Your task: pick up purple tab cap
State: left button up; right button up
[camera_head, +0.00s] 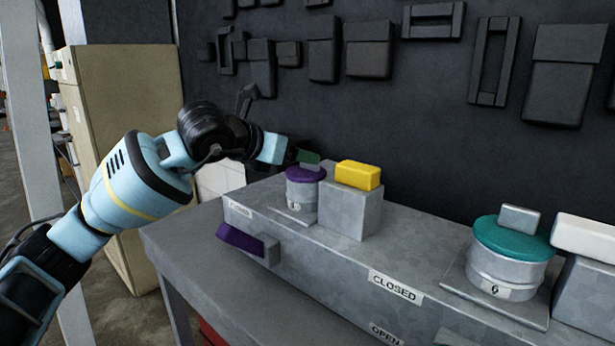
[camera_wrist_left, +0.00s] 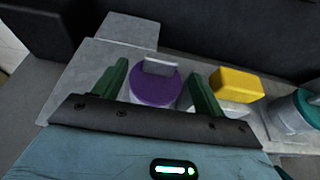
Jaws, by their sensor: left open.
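The purple tab cap (camera_head: 305,174) sits on a round metal collar at the far left end of a grey duct. Its grey upright tab (camera_wrist_left: 160,66) stands toward the far side of the cap in the left wrist view. My left gripper (camera_head: 308,157) is open at the cap. In the left wrist view, its two green fingers (camera_wrist_left: 160,88) appear on either side of the purple disc (camera_wrist_left: 156,90), with a gap on both sides. I cannot tell the exact height of the fingertips over the cap. My right gripper is not in view.
A yellow block (camera_head: 358,175) sits on a metal box (camera_head: 349,211) just right of the cap. A teal cap (camera_head: 512,241) and a white block (camera_head: 584,237) are farther right. A purple handle (camera_head: 240,240) sticks out from the duct's front. A dark wall stands behind.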

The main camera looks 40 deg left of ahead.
pick_arm(q)
jog(key=shift+p+x, duration=0.6)
jog(key=shift+x, duration=2.8)
jog(key=shift+s, duration=0.1)
jog(key=c, duration=1.1)
